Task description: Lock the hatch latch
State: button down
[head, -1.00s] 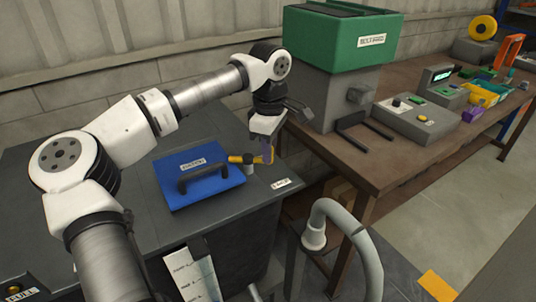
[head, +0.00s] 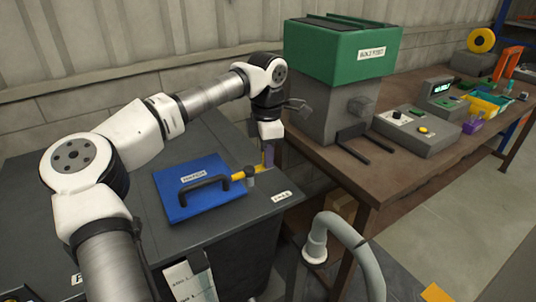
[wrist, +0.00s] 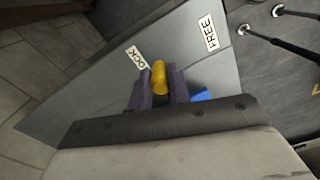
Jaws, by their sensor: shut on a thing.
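The blue hatch (head: 190,205) lies flat and closed on the dark grey cabinet top, with a black handle on it. The yellow latch bar (head: 238,176) reaches over the hatch's right edge, beside a grey pivot knob (head: 250,178). My gripper (head: 267,158) is at the bar's far end, right of the hatch. In the wrist view my gripper's purple fingers (wrist: 159,84) are shut on the yellow latch handle (wrist: 159,76). There the handle is close to a label reading "OCK" (wrist: 136,58), its first letter hidden or cut off. A "FREE" label (wrist: 208,33) is farther right.
A wooden bench (head: 395,170) stands right of the cabinet, carrying a green-topped grey machine (head: 340,50), control boxes and bins. A thick grey hose (head: 350,240) curves up in front. A ribbed wall is behind. The cabinet top (head: 130,245) is clear around the hatch.

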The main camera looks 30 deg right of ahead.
jog(key=shift+w, duration=0.1)
dwell(0.3)
jog(key=c, duration=1.3)
grip_release()
jog(key=shift+r, duration=0.1)
notch_tip(320, 180, up, 14)
jog(key=b, duration=0.1)
jog(key=shift+f, duration=0.2)
